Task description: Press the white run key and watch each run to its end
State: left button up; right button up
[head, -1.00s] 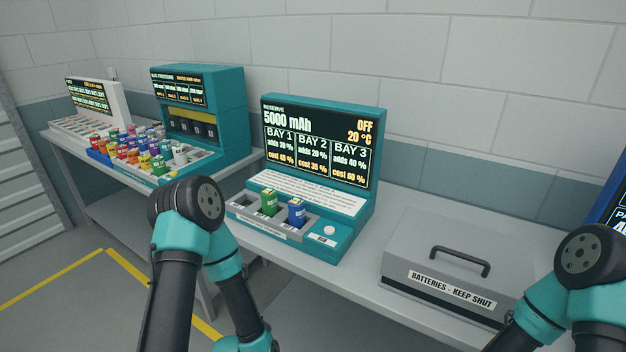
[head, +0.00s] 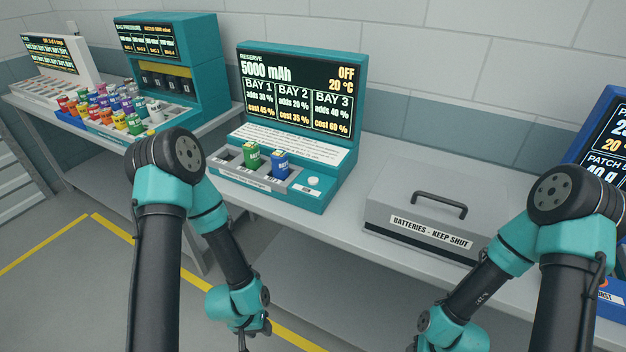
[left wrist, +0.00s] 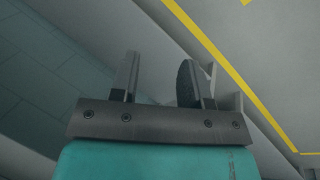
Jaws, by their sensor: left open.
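The teal reserve station (head: 345,150) stands on the bench in the middle of the head view. Its screen (head: 300,92) reads 5000 mAh, OFF, 20 °C, with columns for bays 1, 2 and 3. A round white key (head: 313,181) sits at the right front of its base; its small label is too small to read. A green battery (head: 252,156) and a blue battery (head: 280,164) stand upright in the tray left of the key. My left gripper (left wrist: 162,78) is open and empty in the left wrist view, well away from the key. My right gripper is below the head view's edge.
A grey lidded box (head: 425,215) marked "BATTERIES - KEEP SHUT" stands right of the station. Further left are a teal rack (head: 203,65) and several coloured batteries (head: 112,110). A blue display unit (head: 598,150) is at the far right.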

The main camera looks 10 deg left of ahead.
pick_arm(q)
grip_shut()
dwell(1.6)
